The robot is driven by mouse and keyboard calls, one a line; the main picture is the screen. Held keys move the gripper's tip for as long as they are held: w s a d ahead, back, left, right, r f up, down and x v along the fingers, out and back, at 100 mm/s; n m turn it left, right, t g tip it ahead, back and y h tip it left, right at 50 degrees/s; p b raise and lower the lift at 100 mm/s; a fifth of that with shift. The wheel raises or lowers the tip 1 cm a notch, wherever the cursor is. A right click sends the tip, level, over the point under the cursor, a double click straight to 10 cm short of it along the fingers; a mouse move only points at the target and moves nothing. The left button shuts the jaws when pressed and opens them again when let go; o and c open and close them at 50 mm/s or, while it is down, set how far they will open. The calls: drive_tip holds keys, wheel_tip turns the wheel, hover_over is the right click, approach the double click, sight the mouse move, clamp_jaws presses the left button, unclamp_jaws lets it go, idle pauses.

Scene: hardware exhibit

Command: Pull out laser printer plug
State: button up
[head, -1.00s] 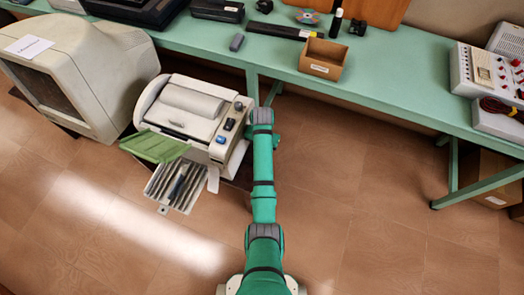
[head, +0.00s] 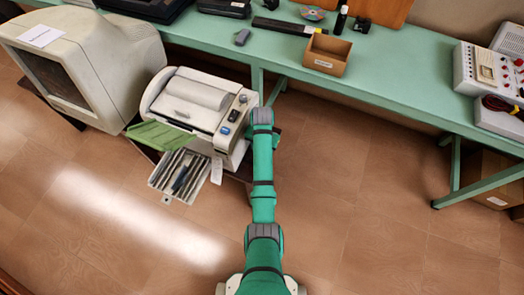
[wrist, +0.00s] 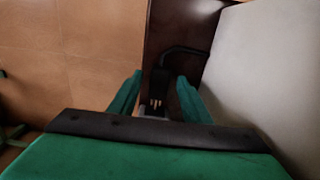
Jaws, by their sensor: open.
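The laser printer (head: 197,99) is a pale grey machine with a rounded top, left of my arm in the head view. A pale flat panel, probably its side, fills the right of the wrist view (wrist: 265,70). A black plug (wrist: 159,82) with a cord curving up and right shows in the wrist view, with pale prongs visible at its lower end. My gripper (wrist: 160,76) is open, with green fingers on either side of the plug and gaps between. Whether the prongs sit in a socket is unclear.
A bulky monitor (head: 92,72) stands left of the printer. The printer's green flap (head: 160,136) and slotted tray (head: 180,175) stick out at its front. A green bench (head: 400,78) runs behind, bearing a cardboard box (head: 326,55).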

wheel_tip(320, 180, up, 8)
drive_tip(key=shift+r, duration=1.35)
drive_tip(key=shift+a, duration=0.15)
